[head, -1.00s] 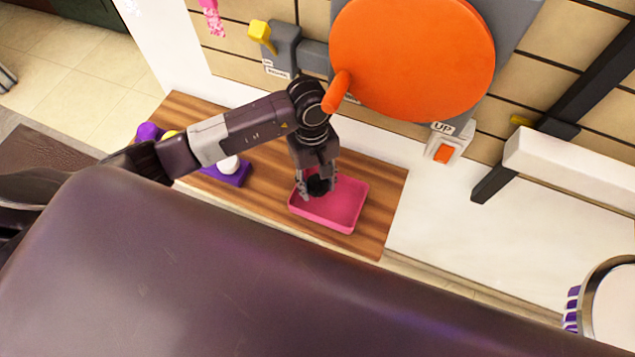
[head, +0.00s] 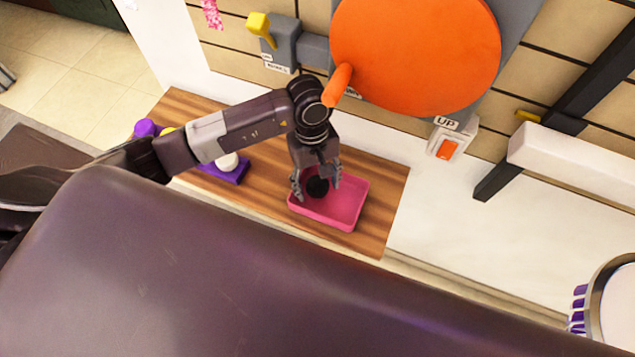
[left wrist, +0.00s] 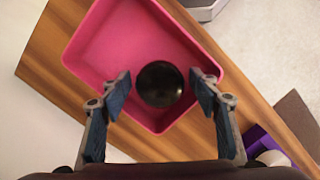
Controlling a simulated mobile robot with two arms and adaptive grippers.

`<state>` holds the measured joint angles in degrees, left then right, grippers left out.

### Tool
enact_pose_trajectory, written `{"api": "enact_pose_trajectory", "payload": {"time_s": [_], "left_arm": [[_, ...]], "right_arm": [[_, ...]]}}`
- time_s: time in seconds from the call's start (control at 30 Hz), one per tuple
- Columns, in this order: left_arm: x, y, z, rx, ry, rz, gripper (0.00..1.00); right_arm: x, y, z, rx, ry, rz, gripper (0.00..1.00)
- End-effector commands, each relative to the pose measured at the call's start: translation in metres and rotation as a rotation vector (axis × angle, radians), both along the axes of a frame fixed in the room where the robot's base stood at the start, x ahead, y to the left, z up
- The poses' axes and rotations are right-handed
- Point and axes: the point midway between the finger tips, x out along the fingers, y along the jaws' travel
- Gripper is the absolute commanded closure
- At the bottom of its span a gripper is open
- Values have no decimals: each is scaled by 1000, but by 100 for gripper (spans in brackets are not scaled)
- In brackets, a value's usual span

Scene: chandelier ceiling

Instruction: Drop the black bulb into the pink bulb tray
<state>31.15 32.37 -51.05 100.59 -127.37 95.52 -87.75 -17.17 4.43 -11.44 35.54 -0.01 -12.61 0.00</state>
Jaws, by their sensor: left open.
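The black bulb (head: 317,187) is a dark round thing between the spread fingers of my left gripper (head: 317,185). In the left wrist view the bulb (left wrist: 160,84) appears inside the outline of the pink bulb tray (left wrist: 105,50), near its lower wall. The tray (head: 345,219) sits on a wooden shelf. My left gripper (left wrist: 160,90) is open, with a gap on both sides of the bulb. Whether the bulb rests on the tray floor is hard to tell. My right gripper is not in view.
A purple holder (head: 236,175) with a white bulb (head: 227,162) stands left of the tray on the wooden shelf (head: 385,190). An orange disc with a handle (head: 420,55) hangs close above my left wrist. A switch marked UP (head: 448,148) is on the wall to the right.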

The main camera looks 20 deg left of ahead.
Motion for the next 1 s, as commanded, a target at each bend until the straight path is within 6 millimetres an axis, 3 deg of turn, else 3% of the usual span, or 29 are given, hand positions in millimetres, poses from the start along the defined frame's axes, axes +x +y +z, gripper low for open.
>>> {"api": "enact_pose_trajectory", "payload": {"time_s": [0.3,0.4,0.7,1.0], "left_arm": [[-1,-1,17,-1,3,-1,44],[5,3,31,1,-7,-1,44],[9,7,78,-1,-3,0,44],[8,8,87,0,0,0,44]], "right_arm": [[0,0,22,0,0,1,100],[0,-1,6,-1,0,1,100],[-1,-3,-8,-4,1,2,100],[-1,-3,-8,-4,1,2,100]]}}
